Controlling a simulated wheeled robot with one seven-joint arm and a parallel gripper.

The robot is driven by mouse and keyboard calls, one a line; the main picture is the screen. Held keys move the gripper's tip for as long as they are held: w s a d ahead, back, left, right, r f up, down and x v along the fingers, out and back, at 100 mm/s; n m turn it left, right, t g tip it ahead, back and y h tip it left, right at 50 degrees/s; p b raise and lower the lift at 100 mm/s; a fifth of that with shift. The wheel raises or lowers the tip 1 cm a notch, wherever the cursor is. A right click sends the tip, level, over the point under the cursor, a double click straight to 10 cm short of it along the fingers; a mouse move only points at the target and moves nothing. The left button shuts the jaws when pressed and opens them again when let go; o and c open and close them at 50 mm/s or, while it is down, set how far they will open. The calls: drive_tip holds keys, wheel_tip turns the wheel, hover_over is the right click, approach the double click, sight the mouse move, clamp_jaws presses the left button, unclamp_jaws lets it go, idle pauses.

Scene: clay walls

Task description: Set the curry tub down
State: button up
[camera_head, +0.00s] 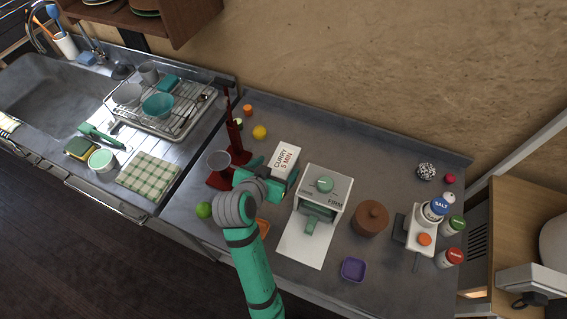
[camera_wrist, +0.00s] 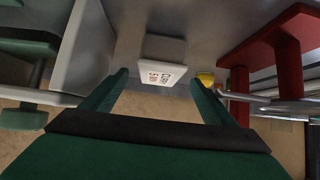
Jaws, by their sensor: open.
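The curry tub (camera_head: 285,156) is a white box with "CURRY 5 MIN" on its top. It appears to stand upright on the grey counter, between the red stand and the white FIRM press. My gripper (camera_head: 279,184) is close against its near side in the head view, where the arm partly hides the fingers. In the wrist view the tub (camera_wrist: 163,50) sits just beyond and between the two green fingers of my gripper (camera_wrist: 158,78). The fingers are spread wide, with gaps visible on both sides of the tub.
The red stand (camera_head: 234,140) with a grey funnel is close on the left. The white FIRM press (camera_head: 325,187) is close on the right. A lime (camera_head: 204,209), a yellow ball (camera_head: 260,132) and a brown pot (camera_head: 371,219) are nearby. Bare counter lies behind the tub.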

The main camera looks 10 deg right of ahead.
sight(281, 163)
drive_tip(key=shift+x, duration=2.35)
drive_tip(key=shift+c, duration=0.6)
drive_tip(key=c, duration=1.4)
drive_tip(key=shift+o, duration=0.2)
drive_tip(key=shift+r, duration=0.1)
